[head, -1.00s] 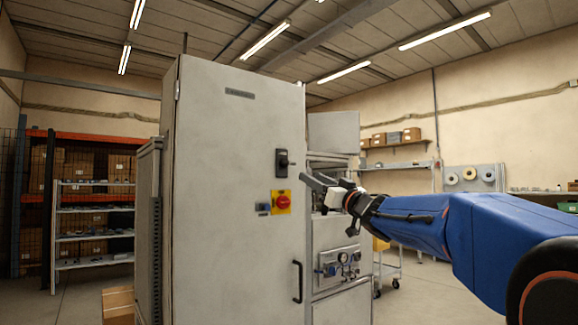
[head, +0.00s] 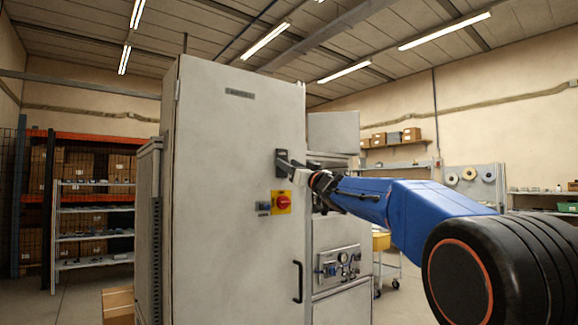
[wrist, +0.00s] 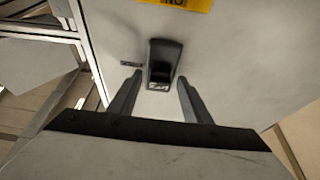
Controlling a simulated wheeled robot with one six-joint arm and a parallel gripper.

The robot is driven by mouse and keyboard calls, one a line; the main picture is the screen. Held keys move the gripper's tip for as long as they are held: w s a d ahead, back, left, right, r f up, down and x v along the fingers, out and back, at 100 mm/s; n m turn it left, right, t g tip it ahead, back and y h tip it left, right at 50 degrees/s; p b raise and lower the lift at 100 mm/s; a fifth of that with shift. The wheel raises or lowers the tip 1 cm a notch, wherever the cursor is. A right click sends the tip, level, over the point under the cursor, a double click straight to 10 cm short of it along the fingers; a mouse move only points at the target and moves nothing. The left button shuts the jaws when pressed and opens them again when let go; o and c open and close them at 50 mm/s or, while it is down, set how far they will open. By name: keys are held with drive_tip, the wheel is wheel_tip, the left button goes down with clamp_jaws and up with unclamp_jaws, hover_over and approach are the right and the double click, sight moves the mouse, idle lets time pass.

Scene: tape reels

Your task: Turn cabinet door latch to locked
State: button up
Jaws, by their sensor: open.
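The tall grey cabinet (head: 225,140) stands with its door shut in the head view. The black door latch (head: 280,154) sits high near the door's right edge, partly hidden behind my gripper (head: 285,164). In the wrist view the latch (wrist: 163,57) shows as a dark body against the pale door, centred ahead of my gripper (wrist: 157,82). My fingers are open, one on each side of the latch's near end. I see a gap on both sides and cannot tell any contact.
A red rotary switch on a yellow plate (head: 281,202) sits just below the latch, and the plate's edge shows in the wrist view (wrist: 185,4). A black door handle (head: 298,282) is lower down. A machine panel (head: 340,262) stands close on the right.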

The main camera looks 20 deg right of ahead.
drive_tip(key=c, duration=1)
drive_tip(key=shift+n, duration=0.5)
drive_tip(key=shift+w+d+r+n+g+y, duration=0.1)
drive_tip(key=shift+n+g+y, duration=0.95)
drive_tip(key=shift+n, duration=2.5)
drive_tip(key=shift+s+d+r+n+g+y, duration=0.1)
drive_tip(key=shift+n+g+y, duration=0.45)
drive_tip(key=shift+n+g, duration=2.05)
drive_tip(key=shift+w+r+n+g+y, duration=0.2)
drive_tip(key=shift+n+y, duration=0.6)
drive_tip(key=shift+n, duration=3.75)
drive_tip(key=shift+s+f, duration=0.1)
drive_tip(key=shift+f, duration=0.05)
